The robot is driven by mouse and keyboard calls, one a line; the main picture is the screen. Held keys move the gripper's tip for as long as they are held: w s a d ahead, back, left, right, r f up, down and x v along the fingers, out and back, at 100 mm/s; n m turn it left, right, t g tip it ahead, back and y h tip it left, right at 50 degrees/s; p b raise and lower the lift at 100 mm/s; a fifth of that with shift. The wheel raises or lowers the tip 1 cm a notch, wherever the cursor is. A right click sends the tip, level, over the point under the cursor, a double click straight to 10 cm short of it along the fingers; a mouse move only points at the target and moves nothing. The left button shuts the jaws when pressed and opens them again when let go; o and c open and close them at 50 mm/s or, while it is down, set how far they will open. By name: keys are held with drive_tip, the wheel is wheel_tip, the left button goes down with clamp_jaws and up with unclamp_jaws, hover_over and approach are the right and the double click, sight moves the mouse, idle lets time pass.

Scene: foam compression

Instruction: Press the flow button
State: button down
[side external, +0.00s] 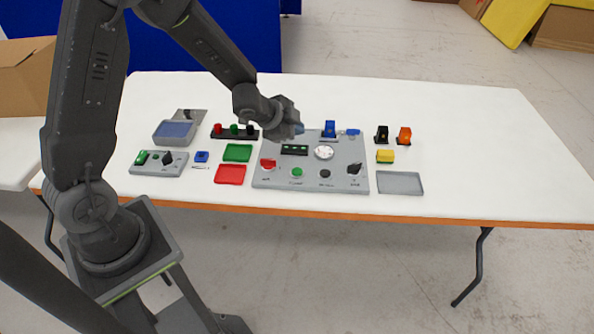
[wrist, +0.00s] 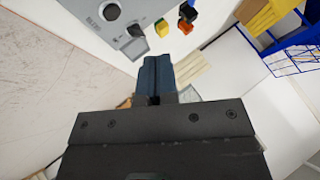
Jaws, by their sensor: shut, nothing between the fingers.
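A grey control panel (side external: 310,185) lies on the white table. Along its front edge are a red button (side external: 267,163), a green button (side external: 297,172), a black button (side external: 325,174) and a black switch (side external: 354,168). The labels are too small to read, so I cannot tell which is the flow button. My gripper (side external: 298,129) is above the panel's back left part, apart from the front buttons. Its blue fingers (wrist: 157,62) are shut and empty in the wrist view. The panel (wrist: 85,10) also shows there, at upper left.
A smaller grey control box (side external: 150,170), a green tray (side external: 237,152) and a red tray (side external: 230,174) lie left of the panel. A grey tray (side external: 400,183), a yellow block (side external: 385,155) and an orange block (side external: 404,135) are right. The table's far right is clear.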

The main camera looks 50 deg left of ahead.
sight(297, 172)
drive_tip(key=shift+w+d+f+m+h, duration=0.1)
drive_tip(key=shift+f+m+h, duration=0.15)
drive_tip(key=shift+f, duration=0.4)
drive_tip(key=shift+w+d+f+m+h, duration=0.1)
drive_tip(key=shift+f+m+h, duration=0.15)
drive_tip(key=shift+f, duration=0.35)
drive_tip(key=shift+f, duration=4.4)
drive_tip(key=shift+f, duration=0.4)
drive_tip(key=shift+f, duration=0.45)
drive_tip(key=shift+r, duration=0.85)
